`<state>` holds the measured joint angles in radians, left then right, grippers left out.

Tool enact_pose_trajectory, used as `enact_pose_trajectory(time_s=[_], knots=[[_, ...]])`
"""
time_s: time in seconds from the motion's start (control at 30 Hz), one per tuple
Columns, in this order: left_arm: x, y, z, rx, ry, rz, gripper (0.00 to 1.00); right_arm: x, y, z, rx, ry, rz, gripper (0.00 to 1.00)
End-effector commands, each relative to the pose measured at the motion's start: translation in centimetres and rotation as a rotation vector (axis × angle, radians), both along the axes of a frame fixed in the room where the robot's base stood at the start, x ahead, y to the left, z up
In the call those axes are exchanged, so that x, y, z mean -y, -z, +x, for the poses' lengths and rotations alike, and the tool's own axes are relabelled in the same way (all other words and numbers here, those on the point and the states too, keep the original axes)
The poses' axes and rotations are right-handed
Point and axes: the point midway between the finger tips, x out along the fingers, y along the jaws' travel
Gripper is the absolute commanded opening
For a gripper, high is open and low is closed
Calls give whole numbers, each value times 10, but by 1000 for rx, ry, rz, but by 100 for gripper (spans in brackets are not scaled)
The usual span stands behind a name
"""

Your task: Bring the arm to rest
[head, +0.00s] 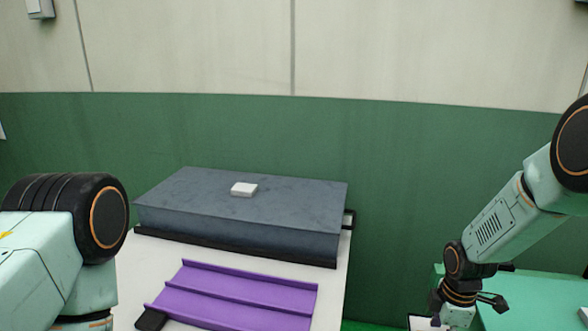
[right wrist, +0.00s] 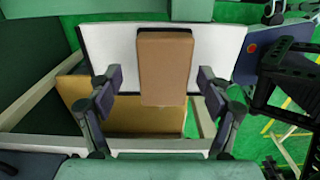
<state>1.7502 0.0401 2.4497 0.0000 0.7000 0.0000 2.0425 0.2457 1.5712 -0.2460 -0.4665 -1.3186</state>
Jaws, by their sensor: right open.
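My right arm (head: 515,210) is raised at the right of the head view, and its lower end runs down to the bottom edge. In the right wrist view my right gripper (right wrist: 160,79) is open, with its two dark fingers apart. A brown block (right wrist: 165,67) shows in the gap between them on a white surface (right wrist: 113,45); I see no contact with the fingers. My left arm (head: 45,245) is at the left of the head view, and its gripper is out of the picture.
A dark grey slab (head: 290,204) with a small white piece (head: 243,189) on top stands on a white table (head: 337,290). A purple ridged tray (head: 238,298) lies in front. A teal surface (head: 540,292) is at the right. A black frame (right wrist: 290,80) shows at the right wrist view's right.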

Motion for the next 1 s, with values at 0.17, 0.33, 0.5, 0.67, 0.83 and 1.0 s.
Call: enact_pose_trajectory(time_s=[0.17,0.33,0.5,0.67,0.83,1.0], knots=[[0,-2,0,0,0,0,40,0,-8,-2,-6,0,1,79],[0,-2,0,-1,0,0,40,0,-9,-2,-6,0,1,79],[0,-2,0,-1,0,0,40,0,-8,-2,-6,0,1,79],[0,1,0,-1,0,0,40,0,3,-2,-6,0,1,79],[0,-2,-1,-1,0,0,40,0,-5,-1,-1,0,1,79],[0,-7,0,0,0,0,40,0,-33,-1,-2,0,1,79]])
